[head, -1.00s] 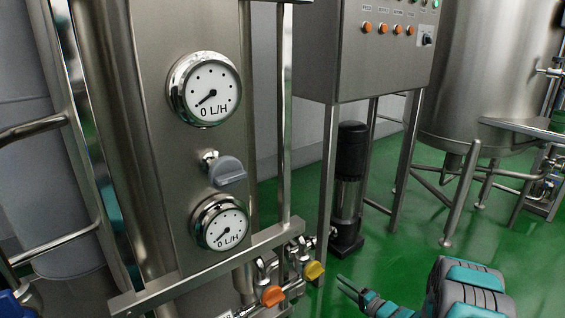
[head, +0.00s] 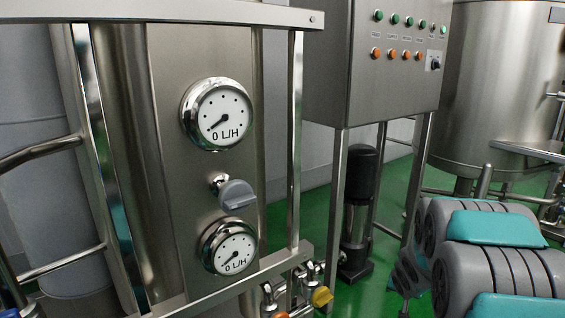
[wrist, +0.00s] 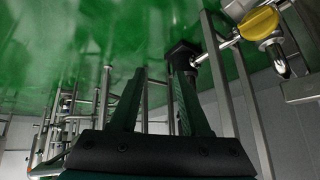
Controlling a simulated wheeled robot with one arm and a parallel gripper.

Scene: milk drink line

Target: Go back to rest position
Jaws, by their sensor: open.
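My gripper (wrist: 158,75) shows in the wrist view, with its two dark fingers apart and nothing between them. The wrist picture looks upside down, with the green floor at the top. The arm hides part of the floor and the tank's legs.
A steel panel with an upper gauge (head: 218,114), a grey knob (head: 236,194) and a lower gauge (head: 229,247) stands at left. A yellow valve handle (head: 321,296) sits low. A control cabinet (head: 385,75), black pump (head: 360,205) and steel tank (head: 500,85) stand behind. Green floor (head: 385,245) shows between.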

